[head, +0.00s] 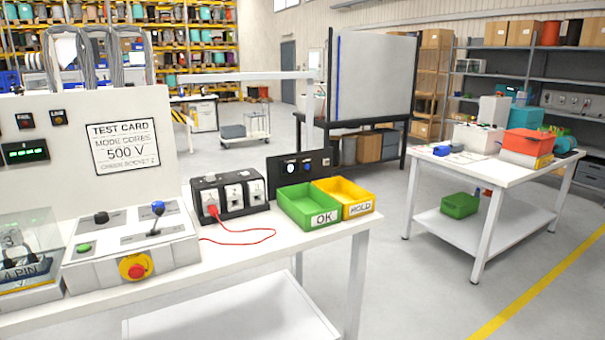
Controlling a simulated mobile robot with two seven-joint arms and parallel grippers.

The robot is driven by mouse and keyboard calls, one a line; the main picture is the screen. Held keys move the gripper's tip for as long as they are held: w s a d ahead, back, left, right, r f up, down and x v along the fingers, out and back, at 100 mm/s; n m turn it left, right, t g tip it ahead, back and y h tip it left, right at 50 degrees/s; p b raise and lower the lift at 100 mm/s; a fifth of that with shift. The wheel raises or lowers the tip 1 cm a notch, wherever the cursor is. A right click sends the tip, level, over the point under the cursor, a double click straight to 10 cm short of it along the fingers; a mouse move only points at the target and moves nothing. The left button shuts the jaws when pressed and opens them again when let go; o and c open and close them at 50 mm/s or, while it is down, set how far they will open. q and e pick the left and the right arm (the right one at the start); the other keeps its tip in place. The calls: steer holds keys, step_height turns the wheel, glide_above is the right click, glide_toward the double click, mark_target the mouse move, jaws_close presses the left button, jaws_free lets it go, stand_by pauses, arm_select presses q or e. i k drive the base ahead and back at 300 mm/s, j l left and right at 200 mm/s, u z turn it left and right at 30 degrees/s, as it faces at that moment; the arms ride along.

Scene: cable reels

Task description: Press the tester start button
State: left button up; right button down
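The tester's sloped grey control panel (130,245) stands on the white bench at the left in the head view. A small green button (84,247) sits on its left side; its label is too small to read. A black knob (101,217), a blue-topped lever (158,209) and a red stop button on a yellow ring (136,267) are also on it. Behind it is a white upright panel with a test card (124,146) reading 500 V. Neither of my grippers is in view.
A black socket block (230,194) with a red lead (240,240) stands right of the panel. A green OK bin (308,205) and yellow HOLD bin (345,197) sit at the bench's right end. A clear-covered box (28,255) is at left. Open floor separates another white table (480,175).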

mark_target(84, 248)
steer(key=u, duration=1.3)
